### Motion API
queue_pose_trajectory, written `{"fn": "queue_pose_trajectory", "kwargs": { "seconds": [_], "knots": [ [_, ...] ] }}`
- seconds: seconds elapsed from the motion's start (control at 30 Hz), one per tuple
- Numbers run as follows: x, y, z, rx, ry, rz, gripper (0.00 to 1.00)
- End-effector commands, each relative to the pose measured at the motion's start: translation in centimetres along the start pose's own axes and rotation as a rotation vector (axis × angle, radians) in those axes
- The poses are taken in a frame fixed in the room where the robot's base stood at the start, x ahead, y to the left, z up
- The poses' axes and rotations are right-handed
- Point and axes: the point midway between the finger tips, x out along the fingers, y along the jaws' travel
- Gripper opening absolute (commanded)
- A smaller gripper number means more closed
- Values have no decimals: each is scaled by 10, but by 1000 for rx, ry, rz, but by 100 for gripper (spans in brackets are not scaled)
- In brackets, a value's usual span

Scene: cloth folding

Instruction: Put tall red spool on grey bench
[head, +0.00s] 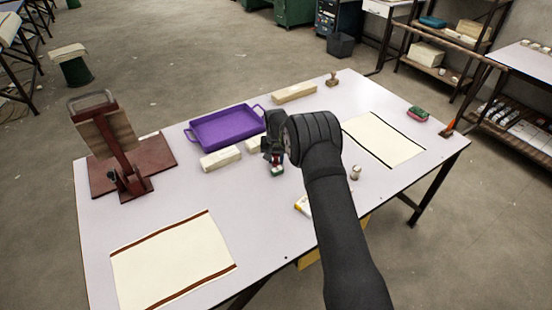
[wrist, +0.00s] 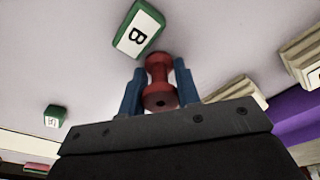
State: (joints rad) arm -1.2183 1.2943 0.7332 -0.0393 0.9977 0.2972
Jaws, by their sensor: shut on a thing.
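The red spool (wrist: 159,82) is between the two blue fingers of my gripper (wrist: 158,90) in the wrist view, and the gripper is shut on it. In the head view my gripper (head: 273,150) is over the middle of the pale grey bench top (head: 200,190); the spool is mostly hidden there by the dark gripper. A green-and-white block marked B (wrist: 138,30) lies just beyond the spool in the wrist view. I cannot tell whether the spool touches the bench top.
A purple tray (head: 227,128) and cream blocks (head: 221,159) lie left of my gripper. A wooden press (head: 125,160) stands at the far left. Cloths lie front left (head: 175,262) and right (head: 383,138). A small knob (head: 355,173) stands right of my arm.

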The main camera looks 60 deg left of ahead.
Motion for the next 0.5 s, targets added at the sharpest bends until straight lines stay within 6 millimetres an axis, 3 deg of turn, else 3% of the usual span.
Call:
{"fn": "queue_pose_trajectory", "kwargs": {
  "seconds": [0.27, 0.3, 0.4, 0.5],
  "knots": [
    [3, 0, 0, 0, 0, 0, 8],
    [2, 0, 0, 0, 0, 0, 36],
    [2, 0, 0, 0, 0, 0, 52],
    [2, 0, 0, 0, 0, 0, 52]
  ]
}}
